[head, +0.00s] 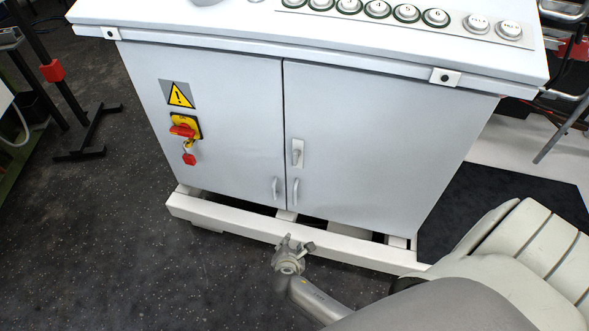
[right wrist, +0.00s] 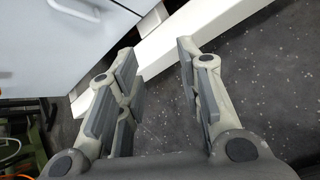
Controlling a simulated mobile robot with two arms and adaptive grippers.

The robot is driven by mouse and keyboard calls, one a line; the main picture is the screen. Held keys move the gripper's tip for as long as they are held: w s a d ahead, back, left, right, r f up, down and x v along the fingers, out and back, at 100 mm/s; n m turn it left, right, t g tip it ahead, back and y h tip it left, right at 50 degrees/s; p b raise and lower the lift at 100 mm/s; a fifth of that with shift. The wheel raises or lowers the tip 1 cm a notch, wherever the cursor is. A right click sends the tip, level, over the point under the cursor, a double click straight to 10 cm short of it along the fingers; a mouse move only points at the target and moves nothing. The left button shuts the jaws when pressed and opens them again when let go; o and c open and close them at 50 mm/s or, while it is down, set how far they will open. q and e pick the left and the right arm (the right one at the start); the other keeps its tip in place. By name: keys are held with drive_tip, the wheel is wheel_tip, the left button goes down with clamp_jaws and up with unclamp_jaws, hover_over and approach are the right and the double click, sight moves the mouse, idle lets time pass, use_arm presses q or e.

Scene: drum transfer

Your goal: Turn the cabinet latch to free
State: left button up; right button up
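The white cabinet (head: 375,140) stands ahead with both doors shut. Its latch (head: 297,152) is a small grey handle on a pale plate, on the right door beside the seam, and it looks upright. My right gripper (head: 296,243) is below the latch, in front of the cabinet's base beam and apart from the doors. In the right wrist view its fingers (right wrist: 158,90) are spread with nothing between them, and the latch cannot be made out there. My left gripper is not in view.
A red and yellow rotary switch (head: 184,130) sits on the left door under a warning sign (head: 178,94). Two door pulls (head: 295,191) flank the seam low down. The white base beam (head: 240,222) juts out below. Dark floor (head: 90,240) is clear at left.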

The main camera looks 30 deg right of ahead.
drive_tip(key=w+d+r+n+t+h+b, duration=0.3)
drive_tip(key=w+r+n+h+b, duration=0.15)
drive_tip(key=w+r, duration=0.4)
use_arm(q)
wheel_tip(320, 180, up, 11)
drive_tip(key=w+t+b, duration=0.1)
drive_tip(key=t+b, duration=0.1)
drive_tip(key=b, duration=0.2)
use_arm(e)
drive_tip(key=t+h, duration=0.1)
drive_tip(key=h, duration=0.3)
approach(294, 159)
drive_tip(key=shift+n+y, duration=0.25)
drive_tip(key=shift+n, duration=0.1)
drive_tip(key=b+x, duration=0.1)
drive_tip(key=x, duration=0.9)
drive_tip(key=shift+d+r+b, duration=0.1)
drive_tip(key=shift+r+b, duration=0.05)
drive_tip(key=shift+b, duration=0.25)
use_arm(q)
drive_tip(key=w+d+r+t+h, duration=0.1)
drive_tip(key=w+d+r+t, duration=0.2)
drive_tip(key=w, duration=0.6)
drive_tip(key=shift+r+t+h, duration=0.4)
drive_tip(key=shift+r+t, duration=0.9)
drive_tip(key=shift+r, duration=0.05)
use_arm(e)
drive_tip(key=shift+w+d, duration=0.25)
drive_tip(key=shift+d, duration=0.15)
